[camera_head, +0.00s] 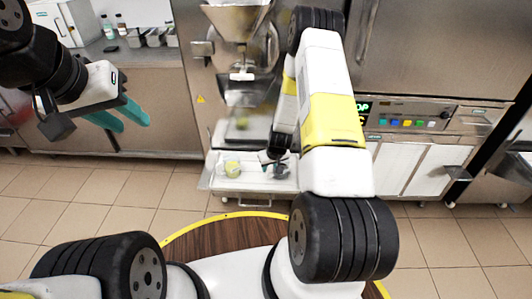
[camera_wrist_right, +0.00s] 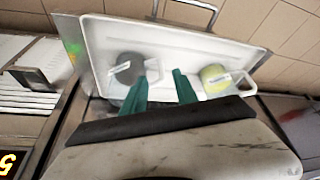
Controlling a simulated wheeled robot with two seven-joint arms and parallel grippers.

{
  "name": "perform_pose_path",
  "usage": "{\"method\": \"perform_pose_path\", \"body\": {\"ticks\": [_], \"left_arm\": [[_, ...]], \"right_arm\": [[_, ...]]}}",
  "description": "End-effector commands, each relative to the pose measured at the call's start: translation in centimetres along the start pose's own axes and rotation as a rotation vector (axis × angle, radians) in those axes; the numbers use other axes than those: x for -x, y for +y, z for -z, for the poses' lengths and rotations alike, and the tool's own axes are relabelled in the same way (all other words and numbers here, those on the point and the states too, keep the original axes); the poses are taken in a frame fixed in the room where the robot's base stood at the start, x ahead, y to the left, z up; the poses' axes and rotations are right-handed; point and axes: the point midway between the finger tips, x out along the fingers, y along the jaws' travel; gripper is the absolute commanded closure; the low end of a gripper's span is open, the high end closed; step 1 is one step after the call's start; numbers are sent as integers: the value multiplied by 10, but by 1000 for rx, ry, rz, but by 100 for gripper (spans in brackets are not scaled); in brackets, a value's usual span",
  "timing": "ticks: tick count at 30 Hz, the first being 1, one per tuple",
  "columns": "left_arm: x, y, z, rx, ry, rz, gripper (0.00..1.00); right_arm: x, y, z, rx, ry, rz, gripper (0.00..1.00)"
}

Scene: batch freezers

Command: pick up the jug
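Two jugs stand on a white tray (camera_wrist_right: 180,34) in the right wrist view. One jug (camera_wrist_right: 127,70) has dark grey-green contents and a handle on its right side. In the head view my right arm partly hides this area. My left gripper (camera_head: 125,117) is open and empty, in the air at the left, away from the jugs.
A steel batch freezer (camera_head: 240,85) with a funnel stands behind the tray. A control panel (camera_head: 408,117) with coloured buttons is right of it. A counter (camera_head: 130,52) with bottles and small containers is at the back left. Tiled floor is clear at the left.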

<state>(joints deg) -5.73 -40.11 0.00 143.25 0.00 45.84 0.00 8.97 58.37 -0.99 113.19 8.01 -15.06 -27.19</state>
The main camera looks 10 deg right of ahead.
Motion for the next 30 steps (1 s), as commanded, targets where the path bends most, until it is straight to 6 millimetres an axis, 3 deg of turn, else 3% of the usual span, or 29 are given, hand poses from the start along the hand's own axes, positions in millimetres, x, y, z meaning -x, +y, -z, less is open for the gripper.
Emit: {"method": "perform_pose_path", "body": {"ticks": [16,25,26,30], "left_arm": [[0,0,0,0,0,0,64],[0,0,0,0,0,0,64],[0,0,0,0,0,0,64],[0,0,0,0,0,0,64]], "right_arm": [[-69,-1,-1,1,-2,1,65],[-75,-1,0,1,-1,0,65],[-75,-1,0,1,-1,0,67],[-75,-1,0,1,-1,0,94]]}}
